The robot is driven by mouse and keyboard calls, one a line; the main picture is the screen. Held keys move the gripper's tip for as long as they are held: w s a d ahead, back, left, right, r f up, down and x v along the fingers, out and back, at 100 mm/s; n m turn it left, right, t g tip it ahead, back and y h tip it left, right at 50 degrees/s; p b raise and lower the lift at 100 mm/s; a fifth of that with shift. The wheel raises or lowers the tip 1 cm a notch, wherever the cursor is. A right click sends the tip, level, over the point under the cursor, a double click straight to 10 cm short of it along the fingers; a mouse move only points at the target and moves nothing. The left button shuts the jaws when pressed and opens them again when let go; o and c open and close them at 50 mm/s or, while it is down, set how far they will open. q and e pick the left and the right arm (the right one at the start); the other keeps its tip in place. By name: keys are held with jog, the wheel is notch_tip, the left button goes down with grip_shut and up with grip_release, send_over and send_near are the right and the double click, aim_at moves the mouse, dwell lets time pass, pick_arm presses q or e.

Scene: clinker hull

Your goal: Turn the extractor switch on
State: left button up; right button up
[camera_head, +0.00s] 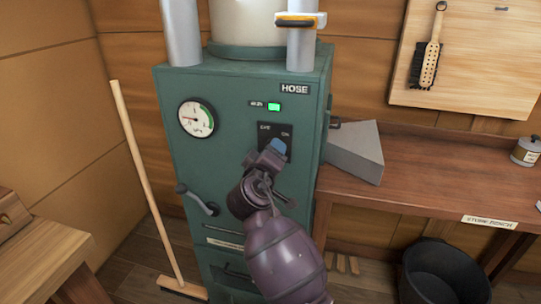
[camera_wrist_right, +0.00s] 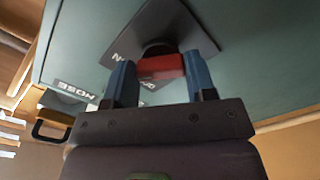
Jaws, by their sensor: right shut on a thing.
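The extractor switch sits on a dark plate (camera_head: 268,130) on the front of the green cabinet (camera_head: 235,85), with an "ON" label on the right side and another label on the left. In the right wrist view a red switch knob (camera_wrist_right: 160,66) stands out from a black hub on the dark plate (camera_wrist_right: 148,30). My right gripper (camera_head: 277,147) is at the plate and covers the knob in the head view. In the wrist view my right gripper (camera_wrist_right: 160,80) has its two blue fingers closed on either side of the knob. My left gripper is in neither view.
A green lamp (camera_head: 274,107) glows above the plate. A gauge (camera_head: 197,119) and a crank handle (camera_head: 198,201) are on the cabinet's left. A broom (camera_head: 145,180) leans at left.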

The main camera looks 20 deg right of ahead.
jog(key=shift+f, duration=0.1)
dwell(0.3)
jog(key=o, duration=0.9)
jog(key=shift+o, duration=0.2)
jog(key=shift+s, duration=0.1)
